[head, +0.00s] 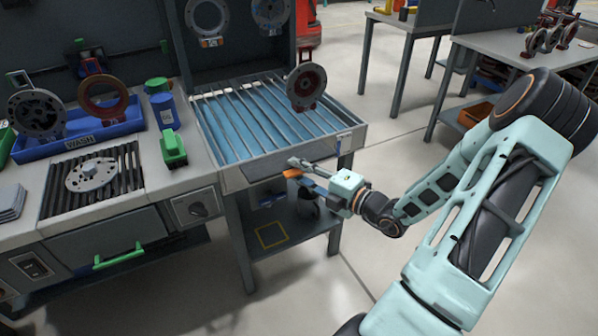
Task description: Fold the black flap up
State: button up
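A dark panel that looks like the black flap (262,169) lies along the front edge of the slatted blue table (208,130). Its right part is partly hidden behind my gripper, and its exact tilt is hard to tell. My gripper (294,168) reaches in from the right, in front of the table's front edge. Its two fingers look spread apart, one grey and one with an orange tip, with nothing seen between them. The fingertips overlap the flap in the picture; I cannot tell whether they touch it.
A lower shelf (290,236) lies beneath. The left bench holds a blue WASH tray (75,137), a green-and-blue bottle (163,110) and a grey flange (91,174) on a grate. The floor right of the table is clear.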

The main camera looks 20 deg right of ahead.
grip_shut()
jog(key=shift+r+p, duration=0.2)
jog(key=shift+p, duration=0.15)
